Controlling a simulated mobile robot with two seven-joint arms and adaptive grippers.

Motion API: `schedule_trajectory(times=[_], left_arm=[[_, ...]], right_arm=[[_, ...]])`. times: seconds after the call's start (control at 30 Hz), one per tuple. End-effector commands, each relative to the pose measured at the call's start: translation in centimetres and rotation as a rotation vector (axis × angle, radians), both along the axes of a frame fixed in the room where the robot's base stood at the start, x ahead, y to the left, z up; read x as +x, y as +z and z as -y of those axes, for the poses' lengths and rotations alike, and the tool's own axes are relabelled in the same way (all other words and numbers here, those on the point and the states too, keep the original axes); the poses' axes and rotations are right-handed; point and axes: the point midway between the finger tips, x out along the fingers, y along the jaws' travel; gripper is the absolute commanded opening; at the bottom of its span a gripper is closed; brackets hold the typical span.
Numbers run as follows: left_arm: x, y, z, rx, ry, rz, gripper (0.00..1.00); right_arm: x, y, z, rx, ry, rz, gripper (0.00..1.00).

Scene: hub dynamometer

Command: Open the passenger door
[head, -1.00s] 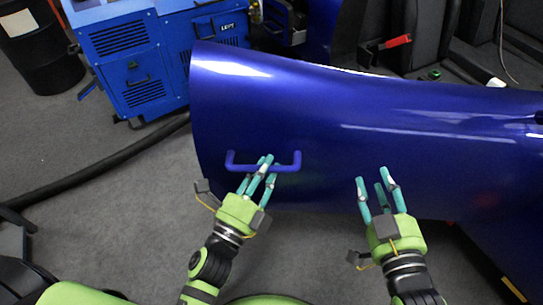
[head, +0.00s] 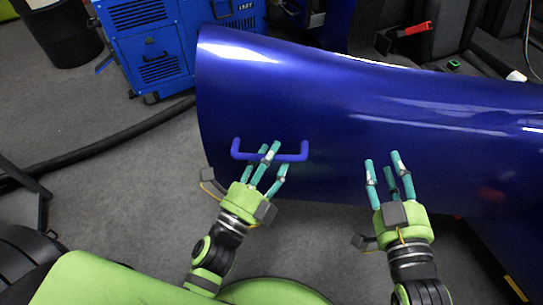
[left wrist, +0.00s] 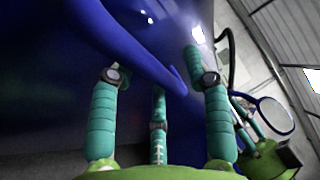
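The blue passenger door (head: 400,120) is a large glossy curved panel across the middle of the head view. Its bar handle (head: 299,156) sits low near the panel's left edge. My left gripper (head: 272,155) is at the handle with its fingers extended and spread. In the left wrist view the handle (left wrist: 130,45) runs diagonally across the fingers (left wrist: 160,85); I cannot tell whether they touch it. My right gripper (head: 384,166) is open and empty in front of the door's lower part, right of the handle. The door's far side is hidden.
A blue cabinet (head: 155,70) stands behind the door at the upper left, next to a dark drum (head: 62,35). A thick black hose (head: 100,147) lies on the grey floor. Dark seats with a red-handled lever (head: 411,29) are behind the door at the upper right.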

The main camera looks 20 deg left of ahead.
Motion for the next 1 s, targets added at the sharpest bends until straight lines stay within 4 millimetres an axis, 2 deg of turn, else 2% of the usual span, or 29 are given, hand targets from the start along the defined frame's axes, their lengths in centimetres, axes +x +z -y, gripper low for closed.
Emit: schedule_trajectory(times=[0.17,0.27,0.7,0.83,1.0], left_arm=[[-0.4,-0.2,-0.1,0.001,0.0,-0.003,0.49],[-1.5,-0.6,-0.4,-0.001,0.001,-0.006,0.49],[-9.6,-2.6,-2.5,0.0,0.001,-0.005,0.49],[-10.8,-2.8,-2.8,-0.001,0.001,-0.003,0.49],[-11.3,-2.9,-2.9,0.0,0.001,0.0,0.49]], right_arm=[[0.0,-0.1,0.1,-0.003,-0.001,-0.003,0.4],[0.0,-0.1,0.1,-0.003,-0.001,-0.003,0.4],[0.0,-0.1,0.0,-0.002,-0.001,-0.003,0.4],[0.0,-0.1,0.0,-0.001,-0.001,-0.002,0.4],[0.0,-0.1,0.0,-0.001,-0.001,-0.002,0.4]])
